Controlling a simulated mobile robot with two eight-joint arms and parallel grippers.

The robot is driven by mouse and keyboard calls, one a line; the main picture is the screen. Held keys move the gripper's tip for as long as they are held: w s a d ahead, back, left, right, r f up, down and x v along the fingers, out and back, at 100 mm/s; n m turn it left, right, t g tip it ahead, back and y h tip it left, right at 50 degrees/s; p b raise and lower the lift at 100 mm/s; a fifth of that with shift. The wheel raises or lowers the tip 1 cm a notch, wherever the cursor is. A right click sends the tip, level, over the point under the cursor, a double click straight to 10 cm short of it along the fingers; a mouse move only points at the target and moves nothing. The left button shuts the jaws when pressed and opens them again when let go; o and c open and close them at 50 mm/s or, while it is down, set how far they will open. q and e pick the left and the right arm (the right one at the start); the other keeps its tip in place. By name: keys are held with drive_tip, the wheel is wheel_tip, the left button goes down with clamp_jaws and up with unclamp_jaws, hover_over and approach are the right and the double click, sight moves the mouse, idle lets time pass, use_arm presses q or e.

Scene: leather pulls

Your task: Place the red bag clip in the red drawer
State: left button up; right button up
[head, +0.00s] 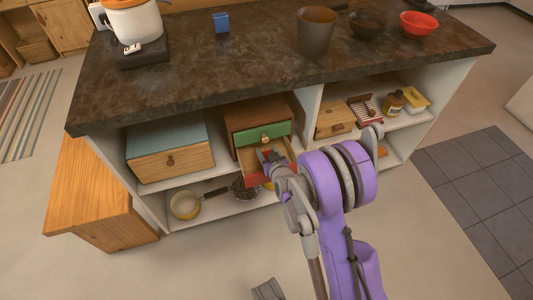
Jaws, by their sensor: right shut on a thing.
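The red drawer (256,180) is pulled out of a small wooden cabinet (249,113) on the shelf, below a shut green drawer (252,135) with a round knob. Part of its pale wooden inside shows. My right gripper (266,158) is over the open drawer, behind its red front, with the wrist coming in from the lower right. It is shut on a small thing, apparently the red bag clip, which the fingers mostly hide. I cannot tell whether it touches the drawer floor.
The dark countertop (180,80) overhangs the shelves. A blue-topped wooden box (170,163) stands left of the cabinet, and a small wooden box (334,121) stands right. A yellow pan (185,204) sits on the lower shelf.

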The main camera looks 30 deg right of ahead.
drive_tip(key=shift+f, duration=0.1)
drive_tip(key=shift+f, duration=0.1)
drive_tip(key=o, duration=1.3)
